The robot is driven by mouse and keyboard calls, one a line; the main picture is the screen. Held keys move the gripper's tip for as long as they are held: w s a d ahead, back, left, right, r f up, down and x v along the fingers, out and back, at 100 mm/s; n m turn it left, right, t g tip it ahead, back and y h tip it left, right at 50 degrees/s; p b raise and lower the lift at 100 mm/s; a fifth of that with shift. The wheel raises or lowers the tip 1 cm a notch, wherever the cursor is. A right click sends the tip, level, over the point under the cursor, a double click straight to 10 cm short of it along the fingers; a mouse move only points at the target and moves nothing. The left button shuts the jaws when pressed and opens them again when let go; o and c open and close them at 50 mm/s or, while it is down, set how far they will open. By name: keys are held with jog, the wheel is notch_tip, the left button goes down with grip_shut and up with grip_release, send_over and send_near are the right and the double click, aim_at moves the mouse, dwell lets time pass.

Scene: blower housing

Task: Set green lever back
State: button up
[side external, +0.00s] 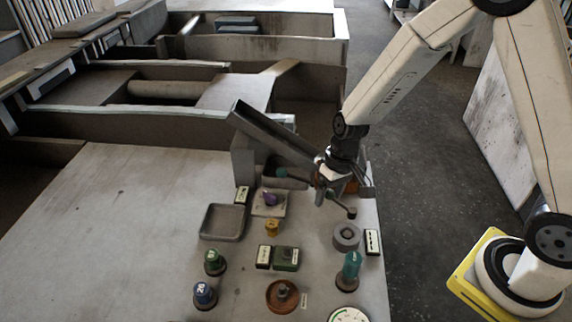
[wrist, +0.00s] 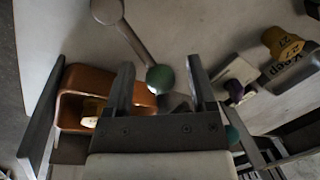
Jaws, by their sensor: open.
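The green lever is a grey arm (wrist: 135,40) with a green ball knob (wrist: 160,78) at its end, and a rounded grey end (wrist: 107,10) at the top of the wrist view. In the side view its arm (side external: 340,204) slants from a dark round end up to my gripper. My gripper (wrist: 160,68) is open, and the green ball appears between its two fingers with gaps on both sides. I cannot tell whether the fingers are level with the ball. In the side view my gripper (side external: 330,190) is low over the panel and hides the knob.
An orange-brown open housing (wrist: 72,110) is close beside the left finger. A purple knob (side external: 270,198) on a pale plate, a second teal knob (side external: 282,173), a yellow knob (side external: 272,228) and a grey ring (side external: 347,236) stand nearby. A long dark chute (side external: 270,130) slopes behind.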

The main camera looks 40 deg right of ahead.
grip_shut()
dwell(1.4)
